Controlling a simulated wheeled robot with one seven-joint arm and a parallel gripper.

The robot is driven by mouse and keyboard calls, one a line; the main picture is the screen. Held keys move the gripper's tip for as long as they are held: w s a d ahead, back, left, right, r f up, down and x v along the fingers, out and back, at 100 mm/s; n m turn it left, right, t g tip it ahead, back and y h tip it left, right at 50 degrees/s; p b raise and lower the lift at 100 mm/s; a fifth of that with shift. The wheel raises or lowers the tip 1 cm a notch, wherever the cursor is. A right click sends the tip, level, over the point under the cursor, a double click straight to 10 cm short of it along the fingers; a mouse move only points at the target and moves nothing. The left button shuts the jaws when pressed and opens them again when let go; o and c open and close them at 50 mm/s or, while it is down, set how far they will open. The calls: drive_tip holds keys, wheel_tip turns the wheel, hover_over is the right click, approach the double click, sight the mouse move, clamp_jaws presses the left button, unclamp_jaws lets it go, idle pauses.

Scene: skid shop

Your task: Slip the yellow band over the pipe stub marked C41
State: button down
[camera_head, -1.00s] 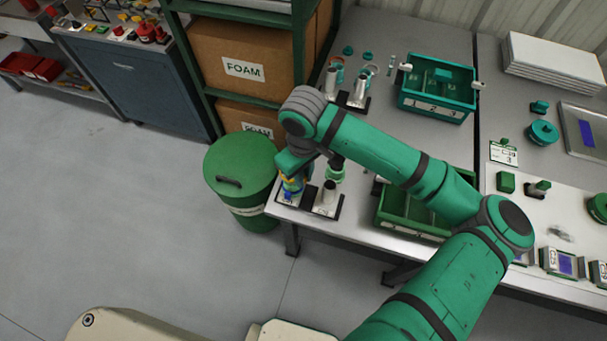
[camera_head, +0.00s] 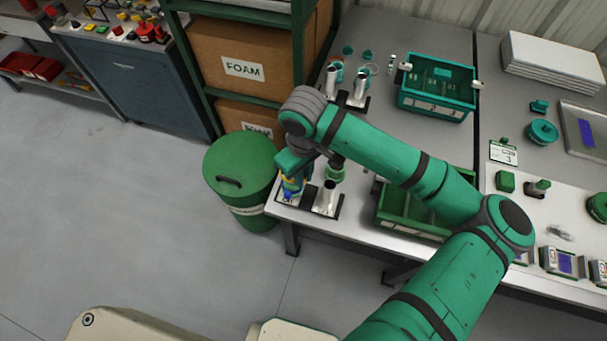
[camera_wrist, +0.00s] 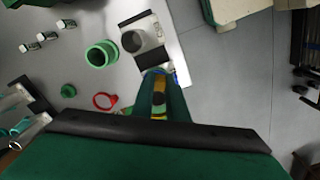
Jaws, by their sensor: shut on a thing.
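My gripper (camera_head: 291,184) points down at the bench's near-left corner. In the wrist view, my gripper (camera_wrist: 159,82) is shut on the yellow band (camera_wrist: 160,100), mostly hidden between the fingers. Yellow (camera_head: 290,181) also shows at the jaws in the head view. A blue piece (camera_head: 289,194) shows just below them, over a pale plate. I cannot tell whether the band is around a stub there. A bare metal pipe stub (camera_head: 328,196) stands upright on the dark-edged plate to the right; this stub (camera_wrist: 132,41) also shows in the wrist view. No C41 marking is readable.
A green lidded bin (camera_head: 240,178) stands left of the bench corner. A green crate (camera_head: 398,222) lies right of the stubs, partly under my arm. A green ring-shaped part (camera_wrist: 101,54) and a red ring (camera_wrist: 105,101) lie near the jaws. Teal crate (camera_head: 437,92) sits behind.

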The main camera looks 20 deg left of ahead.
wheel_tip(320, 180, down, 7)
idle(7.7)
